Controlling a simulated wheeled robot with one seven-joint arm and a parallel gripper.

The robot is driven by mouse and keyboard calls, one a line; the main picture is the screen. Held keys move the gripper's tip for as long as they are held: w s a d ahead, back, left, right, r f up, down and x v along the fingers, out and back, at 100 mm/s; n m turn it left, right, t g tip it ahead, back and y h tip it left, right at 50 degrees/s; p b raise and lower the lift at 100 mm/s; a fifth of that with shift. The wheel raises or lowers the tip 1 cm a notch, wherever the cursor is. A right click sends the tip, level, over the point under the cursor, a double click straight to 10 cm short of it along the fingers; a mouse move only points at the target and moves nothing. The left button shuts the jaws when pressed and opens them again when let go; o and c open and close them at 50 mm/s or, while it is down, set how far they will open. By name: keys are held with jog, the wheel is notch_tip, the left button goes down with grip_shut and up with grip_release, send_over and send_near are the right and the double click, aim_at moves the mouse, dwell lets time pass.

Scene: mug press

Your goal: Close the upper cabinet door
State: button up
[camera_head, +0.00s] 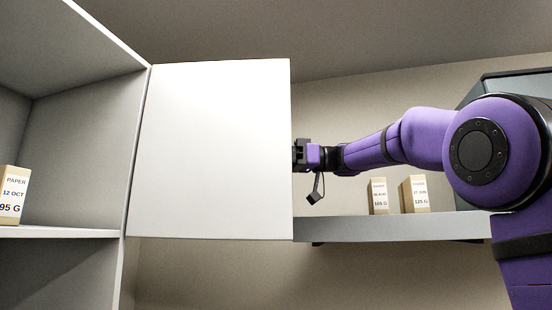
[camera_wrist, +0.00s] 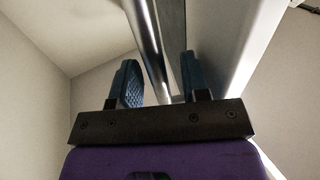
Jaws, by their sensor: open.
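The upper cabinet door (camera_head: 215,150) is a plain white panel, standing open from the cabinet (camera_head: 80,150) at the left of the head view. Its left edge is by the cabinet's side. My gripper (camera_head: 299,155) is at the door's free right edge, about mid-height, with its fingertips partly hidden there. In the wrist view my gripper (camera_wrist: 158,82) is open, with its two dark fingers apart. A pale rounded bar or edge (camera_wrist: 148,45) runs up between the fingers, and a pale panel (camera_wrist: 228,45) rises on the right. I cannot tell whether the fingers touch either.
A paper box (camera_head: 11,195) stands on the cabinet shelf (camera_head: 60,232) at the left. Two more boxes (camera_head: 378,196) (camera_head: 415,194) stand on a grey shelf (camera_head: 390,228) behind my arm. A dark-edged unit (camera_head: 520,85) is at the right. The space below the door looks clear.

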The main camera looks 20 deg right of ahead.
jog(key=shift+a, duration=0.1)
grip_shut()
jog(key=shift+s, duration=0.1)
